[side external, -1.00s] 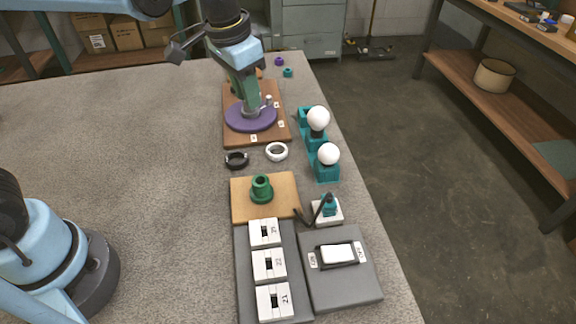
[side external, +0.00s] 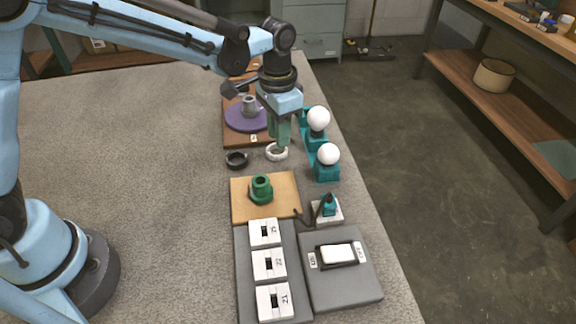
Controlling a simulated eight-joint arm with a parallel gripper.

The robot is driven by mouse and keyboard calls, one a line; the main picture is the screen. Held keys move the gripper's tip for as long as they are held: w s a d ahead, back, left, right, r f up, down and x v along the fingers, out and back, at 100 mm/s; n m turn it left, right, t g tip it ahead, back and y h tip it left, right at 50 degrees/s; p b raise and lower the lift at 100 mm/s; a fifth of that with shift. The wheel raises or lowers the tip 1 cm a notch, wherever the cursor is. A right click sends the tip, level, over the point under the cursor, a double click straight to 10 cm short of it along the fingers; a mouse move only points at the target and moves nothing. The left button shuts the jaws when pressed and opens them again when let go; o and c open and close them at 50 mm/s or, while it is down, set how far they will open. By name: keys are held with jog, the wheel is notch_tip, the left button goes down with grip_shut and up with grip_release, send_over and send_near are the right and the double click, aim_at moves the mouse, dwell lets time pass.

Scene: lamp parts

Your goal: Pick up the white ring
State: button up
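The white ring (side external: 270,154) lies flat on the grey table in the side external view, right of a black ring (side external: 236,160). My gripper (side external: 281,144) points down with its green fingertips at the white ring, overlapping its far and right part in the picture. I cannot tell whether the fingers touch the ring, or whether they are open or shut, since they overlap from this side. Part of the ring is hidden behind the fingers.
Two white bulbs (side external: 318,119) stand in teal holders to the right. A purple disc (side external: 240,118) sits on a brown board behind. A wooden board (side external: 240,207) with a green part (side external: 261,188) lies in front. The table's left side is clear.

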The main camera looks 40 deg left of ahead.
jog(key=shift+w+f, duration=0.2)
jog(key=shift+f, duration=2.5)
jog(key=shift+c, duration=0.3)
grip_shut()
